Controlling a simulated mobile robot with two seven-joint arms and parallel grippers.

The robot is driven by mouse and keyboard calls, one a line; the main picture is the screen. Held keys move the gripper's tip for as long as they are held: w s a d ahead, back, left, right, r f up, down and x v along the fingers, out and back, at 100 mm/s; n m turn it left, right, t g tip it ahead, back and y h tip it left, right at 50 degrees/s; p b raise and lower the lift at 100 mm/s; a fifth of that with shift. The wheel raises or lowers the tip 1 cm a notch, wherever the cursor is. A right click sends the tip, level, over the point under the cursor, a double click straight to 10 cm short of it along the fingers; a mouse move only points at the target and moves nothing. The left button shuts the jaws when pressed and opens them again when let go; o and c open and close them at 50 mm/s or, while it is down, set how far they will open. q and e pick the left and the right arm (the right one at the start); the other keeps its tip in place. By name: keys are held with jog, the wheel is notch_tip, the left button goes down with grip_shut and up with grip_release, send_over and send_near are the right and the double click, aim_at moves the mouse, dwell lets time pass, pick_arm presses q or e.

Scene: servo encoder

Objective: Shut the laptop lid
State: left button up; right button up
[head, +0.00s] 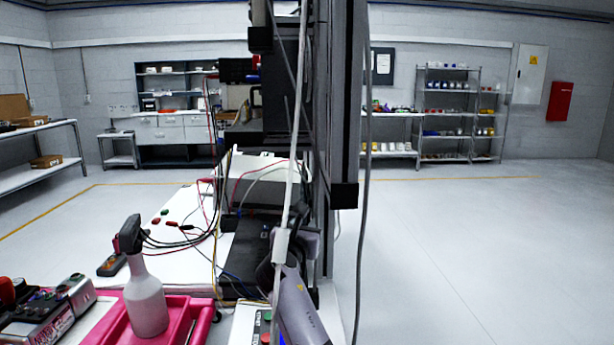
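I cannot clearly make out a laptop or its lid in the head view. A dark flat object (247,250) lies on the white bench behind my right arm, partly covered by cables; I cannot tell what it is. My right gripper (266,272) is low in the middle of the view, at the end of a grey arm link rising from the bottom edge. It is dark and partly hidden by a pale cable, so its fingers are not clear. My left gripper is not in view.
A pink tray (199,312) holds a white spray bottle (147,300) at the lower left. A light instrument box (262,178) with wires stands on the white bench (165,200). A dark upright column (343,120) blocks the centre. The floor (480,260) at right is clear.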

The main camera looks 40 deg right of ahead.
jog(key=w+a+n+t, duration=0.1)
jog(key=w+a+n, duration=0.2)
jog(key=a, duration=0.2)
jog(key=shift+f+n+h, duration=0.3)
jog(key=shift+f, duration=0.1)
jog(key=shift+w+a+f+n+t+b, duration=0.2)
jog(key=shift+w+a+f+n+b, duration=0.3)
jog(key=shift+a+f+n+b, duration=0.25)
jog(key=shift+w+a+f+n+t+b, duration=0.2)
jog(key=shift+w+a+f+n+b, duration=0.4)
jog(key=shift+a, duration=0.25)
jog(key=shift+w+a+f+n+t+b, duration=0.2)
jog(key=shift+w+a+f+n+b, duration=0.3)
jog(key=shift+a+n, duration=0.3)
jog(key=shift+w+a+f+n+t+b, duration=0.2)
jog(key=shift+a+f+n+b, duration=0.2)
jog(key=shift+f+n+b, duration=0.25)
jog(key=shift+w+a+f+n+t+b, duration=0.2)
jog(key=shift+a+f+n+b, duration=0.2)
jog(key=shift+f+b, duration=0.3)
